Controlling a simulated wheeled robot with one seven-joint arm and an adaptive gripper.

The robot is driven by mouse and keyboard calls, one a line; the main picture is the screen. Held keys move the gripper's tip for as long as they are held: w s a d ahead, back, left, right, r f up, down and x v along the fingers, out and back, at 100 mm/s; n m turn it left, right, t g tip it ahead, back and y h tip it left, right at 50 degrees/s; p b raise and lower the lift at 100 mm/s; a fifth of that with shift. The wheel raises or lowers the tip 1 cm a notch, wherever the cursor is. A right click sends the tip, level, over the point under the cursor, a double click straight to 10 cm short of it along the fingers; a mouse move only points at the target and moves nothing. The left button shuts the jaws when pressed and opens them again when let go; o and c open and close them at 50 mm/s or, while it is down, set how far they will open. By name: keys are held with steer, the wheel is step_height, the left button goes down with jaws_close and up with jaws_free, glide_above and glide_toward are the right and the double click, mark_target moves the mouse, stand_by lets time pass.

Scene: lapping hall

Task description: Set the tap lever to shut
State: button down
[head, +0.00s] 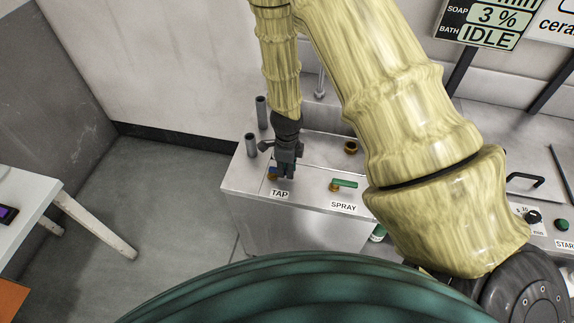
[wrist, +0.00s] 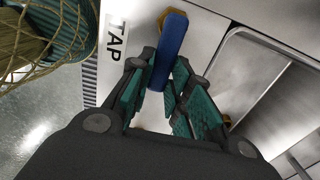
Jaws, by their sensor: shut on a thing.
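The blue tap lever (wrist: 170,50) sits on a brass fitting (wrist: 180,17) beside the TAP label (wrist: 116,40) in the wrist view. My gripper (wrist: 168,88) is shut on the near end of the lever, with a finger on either side. In the head view my gripper (head: 287,172) reaches down over the tap. Only a small blue part of the lever (head: 273,170) shows there, above the TAP label (head: 280,193). The gripper hides the rest.
A green spray lever (head: 345,183) on brass stands right of the tap, above the SPRAY label. Two grey upright tubes (head: 261,112) stand at the unit's back left. A sink basin (wrist: 265,75) lies right in the wrist view. A white table (head: 30,200) is at far left.

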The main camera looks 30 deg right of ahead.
stand_by(0.4)
steer(key=c, duration=1.3)
jaws_free()
steer(key=shift+r, duration=6)
